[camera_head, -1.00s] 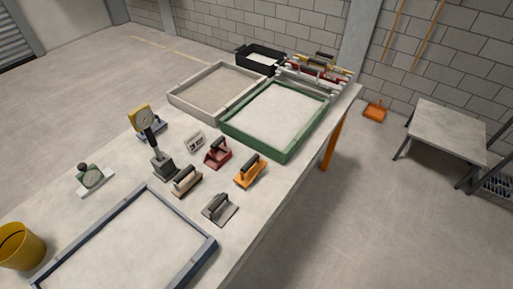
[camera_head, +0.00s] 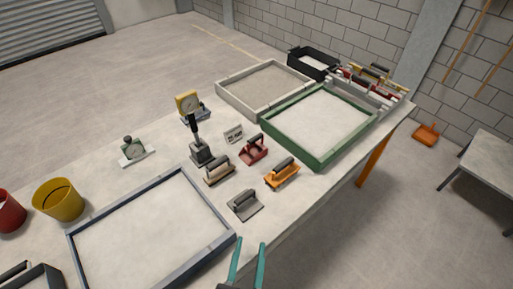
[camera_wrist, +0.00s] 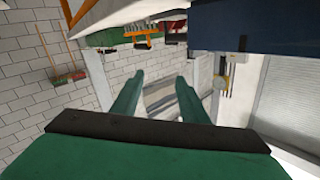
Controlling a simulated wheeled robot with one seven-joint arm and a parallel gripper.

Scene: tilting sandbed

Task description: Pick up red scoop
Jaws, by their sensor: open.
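The red scoop (camera_head: 254,150) sits on the table, with a dark handle on top. It stands between the small white display card (camera_head: 233,134) and the orange tool (camera_head: 282,174), near the green-framed sand tray's left corner. My gripper (camera_head: 249,246) is at the bottom of the head view, by the table's front edge, well short of the scoop. Its two teal fingers are apart with nothing between them. In the wrist view my gripper (camera_wrist: 155,85) is also open and empty. I cannot make out the red scoop surely in the wrist view.
A beige-handled tool (camera_head: 218,172) and a grey tool (camera_head: 245,205) stand close to the scoop. A gauge on a stand (camera_head: 190,125) rises behind them. The green tray (camera_head: 291,152) and blue-grey tray (camera_head: 199,262) flank the tools. A yellow bucket (camera_head: 58,200) stands left.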

